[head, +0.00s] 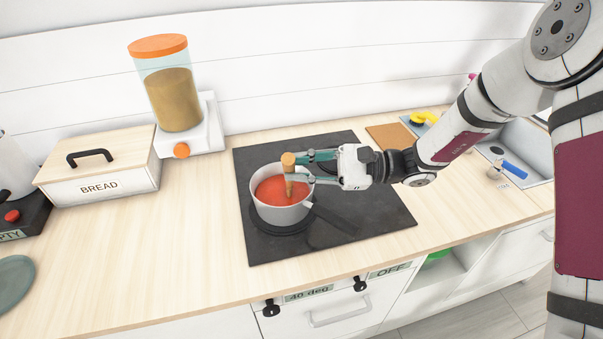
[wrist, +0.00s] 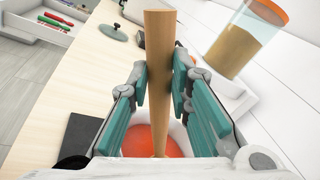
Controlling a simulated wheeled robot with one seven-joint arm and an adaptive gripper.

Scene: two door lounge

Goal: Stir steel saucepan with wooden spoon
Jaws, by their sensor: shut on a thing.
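The steel saucepan (head: 283,210) stands on the black hob and holds red-orange liquid, which also shows in the wrist view (wrist: 138,138). The wooden spoon (head: 289,178) is nearly upright, with its lower end in the liquid. My gripper (head: 290,170) is above the pan and shut on the spoon's handle, with its top standing clear of the fingers. In the wrist view the spoon (wrist: 159,60) stands between the two teal finger pads. The spoon's bowl end is hidden in the liquid.
The black hob (head: 370,215) lies in the wooden counter (head: 170,240). A bread box (head: 100,170) and a dispenser with an orange lid (head: 170,85) stand to the left. A sink (head: 520,150) is at the right. The counter left of the hob is clear.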

